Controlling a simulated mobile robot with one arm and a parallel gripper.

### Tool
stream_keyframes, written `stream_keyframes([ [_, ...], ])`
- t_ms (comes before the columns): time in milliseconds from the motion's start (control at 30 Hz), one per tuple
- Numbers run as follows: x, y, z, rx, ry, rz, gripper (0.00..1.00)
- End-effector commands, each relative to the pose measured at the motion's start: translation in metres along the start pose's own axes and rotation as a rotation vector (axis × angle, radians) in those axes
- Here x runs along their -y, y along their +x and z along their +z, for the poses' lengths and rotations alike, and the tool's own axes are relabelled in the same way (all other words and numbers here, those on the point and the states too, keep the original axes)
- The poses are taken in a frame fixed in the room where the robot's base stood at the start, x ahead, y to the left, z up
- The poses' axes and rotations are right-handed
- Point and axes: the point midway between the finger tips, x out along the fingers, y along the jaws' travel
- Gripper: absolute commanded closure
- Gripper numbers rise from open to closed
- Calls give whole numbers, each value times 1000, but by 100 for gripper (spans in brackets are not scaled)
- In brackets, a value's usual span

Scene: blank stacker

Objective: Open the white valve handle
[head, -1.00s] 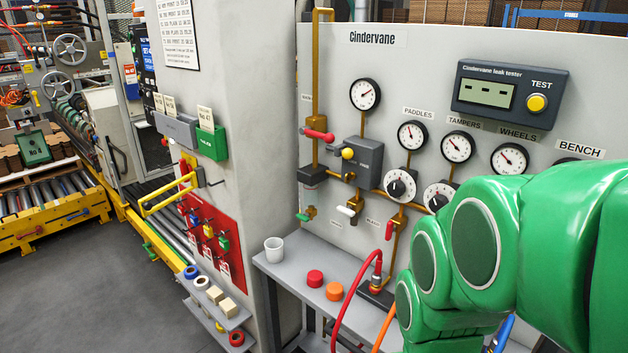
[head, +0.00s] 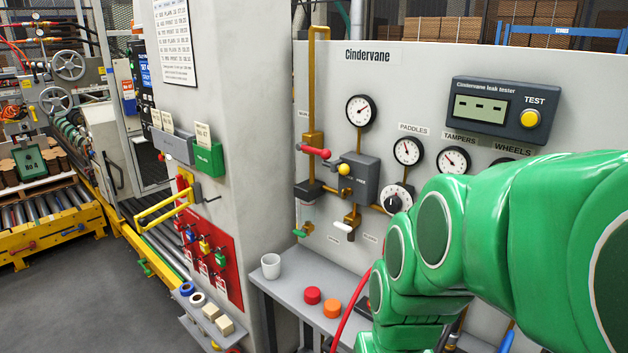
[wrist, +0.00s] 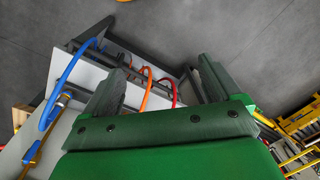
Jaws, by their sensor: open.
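The small white valve handle (head: 342,228) is in the head view, on a brass fitting low on the grey Cindervane panel (head: 318,80). It sits below the grey block with the yellow knob and points to the left. My green arm fills the right of the head view, clear of the handle, and its gripper end cannot be made out there. In the wrist view my gripper (wrist: 160,78) is open, with nothing between its fingers. It faces the floor and the bench hoses, and the white handle does not show there.
A red handle (head: 316,152) sits above, and a green handle (head: 299,233) to the left. Below is the bench shelf (head: 290,300) with a white cup (head: 271,266), a red cap (head: 312,295) and an orange cap (head: 332,308). A red hose (head: 350,308) rises beside my arm.

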Motion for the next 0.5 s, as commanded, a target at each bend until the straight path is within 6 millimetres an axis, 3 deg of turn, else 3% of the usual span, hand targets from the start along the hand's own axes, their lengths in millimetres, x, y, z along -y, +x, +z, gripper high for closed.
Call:
stream_keyframes([
  [100, 20, 3, -51, -96, 1, -46, 8],
  [500, 69, 5, -216, -445, 65, -140, 8],
])
